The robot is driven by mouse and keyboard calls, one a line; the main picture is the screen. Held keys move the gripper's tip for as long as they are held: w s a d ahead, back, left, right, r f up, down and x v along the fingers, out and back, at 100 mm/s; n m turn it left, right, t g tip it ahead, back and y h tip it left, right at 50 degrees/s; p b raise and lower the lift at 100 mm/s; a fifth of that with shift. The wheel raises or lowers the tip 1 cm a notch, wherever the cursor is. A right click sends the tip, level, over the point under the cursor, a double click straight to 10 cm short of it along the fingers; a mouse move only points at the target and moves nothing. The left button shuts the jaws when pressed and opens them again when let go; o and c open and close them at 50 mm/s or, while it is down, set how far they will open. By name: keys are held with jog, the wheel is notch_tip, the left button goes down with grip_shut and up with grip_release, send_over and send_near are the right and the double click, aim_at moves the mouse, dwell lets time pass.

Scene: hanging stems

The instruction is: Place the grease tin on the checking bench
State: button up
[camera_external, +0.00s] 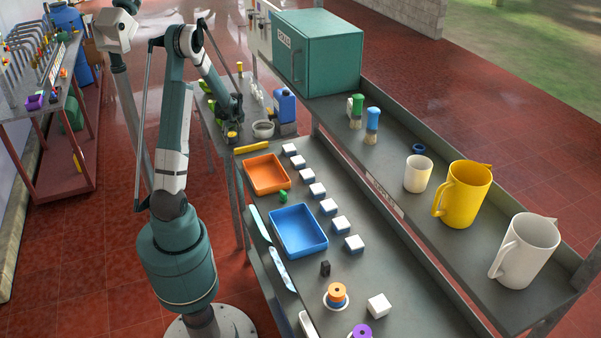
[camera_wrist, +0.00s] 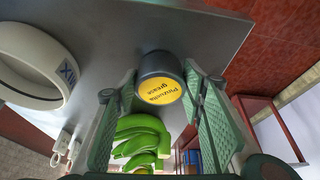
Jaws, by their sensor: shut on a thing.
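The grease tin (camera_wrist: 159,90) is dark with a yellow lid lettered "grease". In the wrist view my gripper (camera_wrist: 161,74) has one green finger on each side of it and is shut on it. In the external view the tin's yellow top (camera_external: 232,134) shows below my gripper (camera_external: 233,118), over the grey bench (camera_external: 215,140) at the back. I cannot tell whether the tin touches that surface. No sign that I can read marks which surface is the checking bench.
A pale bowl marked "MIX" (camera_wrist: 38,68) stands close beside the tin. Green curved things (camera_wrist: 140,140) lie near the fingers. A blue container (camera_external: 285,105) stands beyond the bowl. The long bench holds an orange tray (camera_external: 266,174), a blue tray (camera_external: 298,231) and several white blocks.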

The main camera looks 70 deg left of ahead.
jog(key=shift+f, duration=0.15)
jog(key=o, duration=0.9)
jog(key=shift+o, duration=0.2)
jog(key=shift+r, duration=0.2)
jog(key=v, duration=1.2)
jog(key=shift+p, duration=0.35)
jog(key=shift+w, duration=0.1)
dwell(0.3)
